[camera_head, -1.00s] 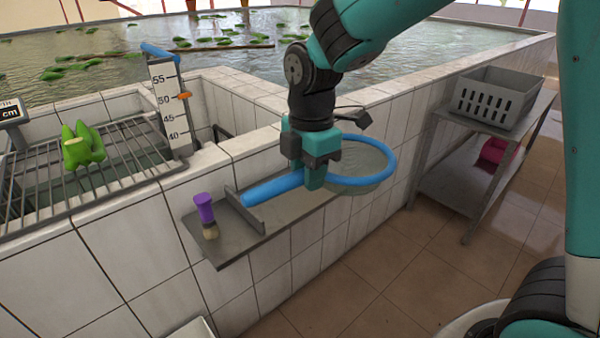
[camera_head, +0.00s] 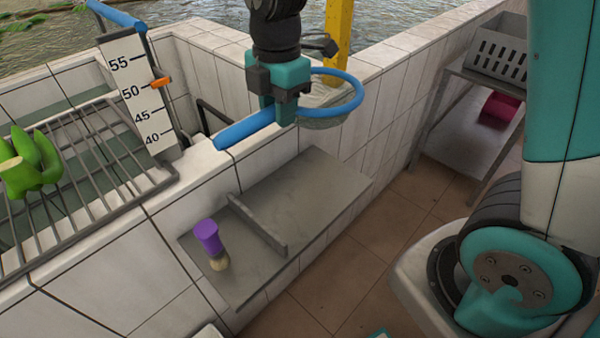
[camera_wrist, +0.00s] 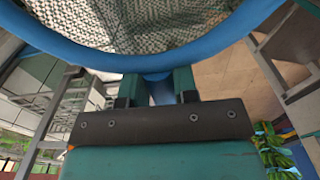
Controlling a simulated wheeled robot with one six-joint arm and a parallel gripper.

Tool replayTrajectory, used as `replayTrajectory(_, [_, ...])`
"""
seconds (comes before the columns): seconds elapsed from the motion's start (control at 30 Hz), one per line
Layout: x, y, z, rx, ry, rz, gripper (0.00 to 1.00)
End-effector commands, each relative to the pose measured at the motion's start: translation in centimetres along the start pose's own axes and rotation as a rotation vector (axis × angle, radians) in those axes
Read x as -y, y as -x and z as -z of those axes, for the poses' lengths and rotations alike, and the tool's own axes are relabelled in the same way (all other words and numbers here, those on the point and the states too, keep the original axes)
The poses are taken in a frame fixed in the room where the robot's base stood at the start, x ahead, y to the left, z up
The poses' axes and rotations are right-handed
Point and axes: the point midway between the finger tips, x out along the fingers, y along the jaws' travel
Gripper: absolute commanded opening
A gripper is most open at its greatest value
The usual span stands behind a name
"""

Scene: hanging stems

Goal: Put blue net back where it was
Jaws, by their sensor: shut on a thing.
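The blue net (camera_head: 236,134) has a blue handle and a round blue hoop with pale mesh. My gripper (camera_head: 278,112) is shut on the handle close to the hoop. The net is held in the air above the grey wall shelf (camera_head: 325,190), with the handle end pointing left and the hoop to the right. In the wrist view, the hoop and mesh of the net (camera_wrist: 150,62) fill the top, and the handle lies between the fingers of my gripper (camera_wrist: 157,85).
The shelf right of the divider is bare. A depth gauge (camera_head: 135,95) and a wire rack (camera_head: 95,190) with a green object (camera_head: 35,165) are at left.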

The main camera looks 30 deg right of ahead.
Motion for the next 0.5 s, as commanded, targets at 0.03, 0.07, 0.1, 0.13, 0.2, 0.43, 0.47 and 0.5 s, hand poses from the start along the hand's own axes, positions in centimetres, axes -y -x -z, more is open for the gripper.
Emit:
replayTrajectory(0.03, [0.1,-0.9,-0.2,0.000,-0.003,0.006,0.00])
replayTrajectory(0.07, [0.2,-1.6,-0.3,0.000,-0.005,0.008,0.00])
replayTrajectory(0.1, [0.3,-2.5,-0.4,0.000,-0.007,0.009,0.00])
replayTrajectory(0.13, [0.3,-3.4,-0.5,0.000,-0.008,0.009,0.00])
replayTrajectory(0.2, [0.4,-5.4,-0.7,0.000,-0.010,0.010,0.00])
replayTrajectory(0.43, [0.4,-11.8,-1.0,0.000,-0.011,0.009,0.00])
replayTrajectory(0.47, [0.4,-12.5,-1.0,0.000,-0.011,0.008,0.00])
replayTrajectory(0.5, [0.4,-13.3,-1.0,0.000,-0.010,0.008,0.00])
